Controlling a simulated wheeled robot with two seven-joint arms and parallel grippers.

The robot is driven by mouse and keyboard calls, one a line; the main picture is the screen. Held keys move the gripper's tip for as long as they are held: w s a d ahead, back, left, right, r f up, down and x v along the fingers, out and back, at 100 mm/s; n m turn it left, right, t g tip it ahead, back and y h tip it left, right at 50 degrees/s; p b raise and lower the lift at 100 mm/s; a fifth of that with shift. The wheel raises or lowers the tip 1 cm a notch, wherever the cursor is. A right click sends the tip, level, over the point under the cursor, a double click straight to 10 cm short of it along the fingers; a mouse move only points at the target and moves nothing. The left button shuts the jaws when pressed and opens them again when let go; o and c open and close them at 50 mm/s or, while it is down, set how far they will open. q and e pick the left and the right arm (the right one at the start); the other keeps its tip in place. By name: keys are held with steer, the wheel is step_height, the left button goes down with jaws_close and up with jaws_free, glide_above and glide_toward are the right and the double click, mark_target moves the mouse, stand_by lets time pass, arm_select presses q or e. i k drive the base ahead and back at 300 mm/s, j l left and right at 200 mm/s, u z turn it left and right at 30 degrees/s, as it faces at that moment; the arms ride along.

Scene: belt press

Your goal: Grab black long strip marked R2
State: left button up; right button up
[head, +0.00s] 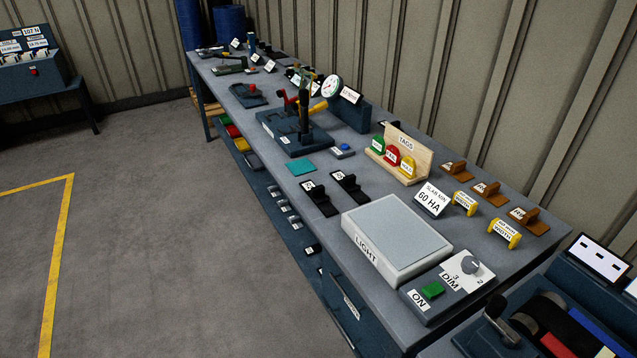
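Two long black strips lie side by side near the front edge of the grey workbench (385,255), left of the light box. The left black strip (320,199) and the right black strip (351,187) each have a raised block and a small white label at the far end. The labels are too small to read surely, so I cannot tell which is R2. Both strips lie free on the bench top. Neither of my grippers is in view.
A light box (396,238) and a DIM control box (448,288) stand right of the strips. A press with a gauge (300,120) stands farther left. The floor (180,220) in front is clear.

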mark_target(317, 194)
steer(key=i+j+z, duration=0.15)
steer(key=z, duration=0.2)
steer(key=i+j+z, duration=0.1)
steer(key=z, duration=0.3)
steer(key=j+z, duration=0.35)
steer(key=i+l, duration=0.05)
